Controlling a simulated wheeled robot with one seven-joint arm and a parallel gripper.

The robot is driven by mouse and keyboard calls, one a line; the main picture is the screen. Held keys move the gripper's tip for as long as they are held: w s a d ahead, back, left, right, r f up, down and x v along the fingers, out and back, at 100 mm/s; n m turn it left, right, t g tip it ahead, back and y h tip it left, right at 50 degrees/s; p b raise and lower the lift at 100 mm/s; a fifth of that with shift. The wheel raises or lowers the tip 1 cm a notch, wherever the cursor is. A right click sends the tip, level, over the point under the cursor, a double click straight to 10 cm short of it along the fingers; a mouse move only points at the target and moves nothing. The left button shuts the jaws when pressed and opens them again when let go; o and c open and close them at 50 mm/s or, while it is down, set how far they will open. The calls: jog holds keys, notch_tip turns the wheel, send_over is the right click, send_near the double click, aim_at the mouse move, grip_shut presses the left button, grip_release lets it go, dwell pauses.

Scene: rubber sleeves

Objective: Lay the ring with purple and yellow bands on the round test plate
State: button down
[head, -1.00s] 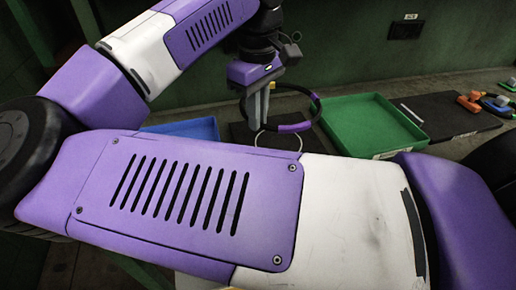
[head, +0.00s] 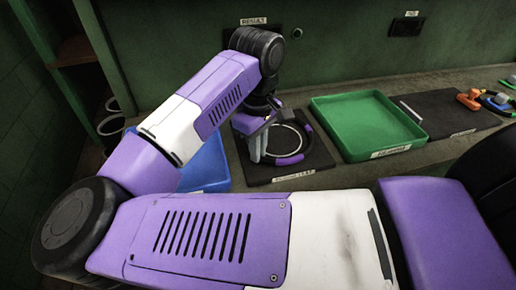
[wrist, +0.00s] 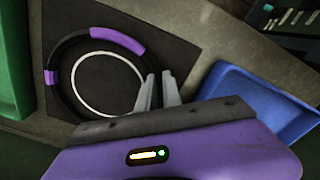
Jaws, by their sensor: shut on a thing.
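The ring (head: 290,160) is black with purple bands; I see no yellow on it. It also shows in the wrist view (wrist: 117,40), where its near side is partly hidden by my fingers. My gripper (head: 258,158) is shut on the ring's left side in the head view; the fingers also show in the wrist view (wrist: 158,92). The ring lies flat over a dark square mat (head: 318,163) with a thin white circle (wrist: 75,98) inside the ring's outline. The circle sits slightly off the ring's centre. I cannot tell whether the ring touches the surface.
A green tray (head: 352,150) stands just right of the mat. A blue tray (head: 215,165) is on the left, partly behind my arm. A dark mat (head: 450,122) farther right holds orange and other small parts. A wall with a labelled box is behind.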

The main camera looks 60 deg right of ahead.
jog(key=shift+f, duration=0.15)
jog(key=c, duration=1.5)
grip_release()
notch_tip(320, 180, up, 12)
jog(key=shift+r+b, duration=0.2)
jog(key=shift+b, duration=0.7)
